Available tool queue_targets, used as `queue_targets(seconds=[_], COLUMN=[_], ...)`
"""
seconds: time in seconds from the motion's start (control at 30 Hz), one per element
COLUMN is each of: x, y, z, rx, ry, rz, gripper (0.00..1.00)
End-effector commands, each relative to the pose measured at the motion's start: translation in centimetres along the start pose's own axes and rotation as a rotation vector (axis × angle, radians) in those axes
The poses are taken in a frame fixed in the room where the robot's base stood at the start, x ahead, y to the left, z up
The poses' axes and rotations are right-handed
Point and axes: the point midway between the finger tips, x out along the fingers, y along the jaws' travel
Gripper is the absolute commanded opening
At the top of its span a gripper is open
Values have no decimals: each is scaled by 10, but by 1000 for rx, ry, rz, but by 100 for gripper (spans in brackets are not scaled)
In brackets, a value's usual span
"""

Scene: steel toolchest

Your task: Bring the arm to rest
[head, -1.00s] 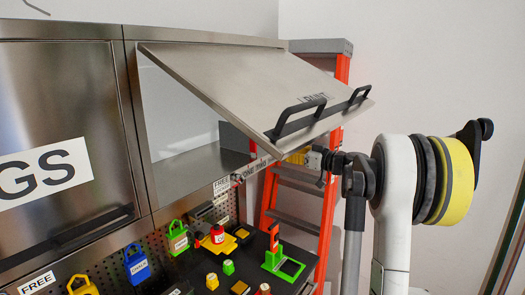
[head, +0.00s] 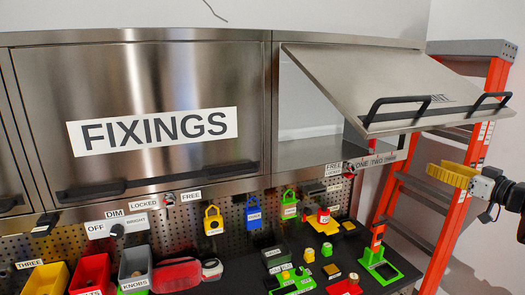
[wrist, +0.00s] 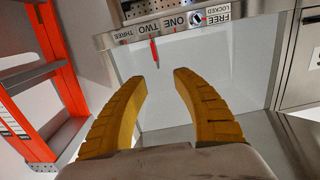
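My gripper (head: 452,175) is at the right edge of the head view, in front of the orange ladder and below the raised door's right end. In the wrist view its two yellow fingers (wrist: 160,72) stand apart with nothing between them. The raised steel door (head: 395,80) with black handles hangs open over the right cabinet compartment (head: 320,105). In the wrist view the pale compartment interior (wrist: 225,75) lies beyond the fingers, apart from them. Most of my arm is out of the head view.
The orange ladder (head: 410,190) stands close behind my gripper. The closed FIXINGS door (head: 150,80) is at left. Padlocks (head: 254,213) hang on the pegboard, and coloured bins (head: 90,272) and small parts crowd the dark worktop. Open floor shows at lower right.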

Motion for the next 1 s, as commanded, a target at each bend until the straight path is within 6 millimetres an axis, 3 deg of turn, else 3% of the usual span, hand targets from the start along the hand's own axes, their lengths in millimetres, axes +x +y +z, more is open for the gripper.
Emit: queue_targets(seconds=[0.37,0.53,0.67,0.8,0.9,1.0], x=[32,28,1,-47,-85,-118], y=[-124,-211,-293,-361,-393,-410], z=[63,117,182,257,308,351], rx=[134,201,241,245,226,200], ry=[-255,-439,-620,-778,-852,-890], rz=[-64,-67,-27,64,145,223], gripper=[34,34,34,34,34,34])
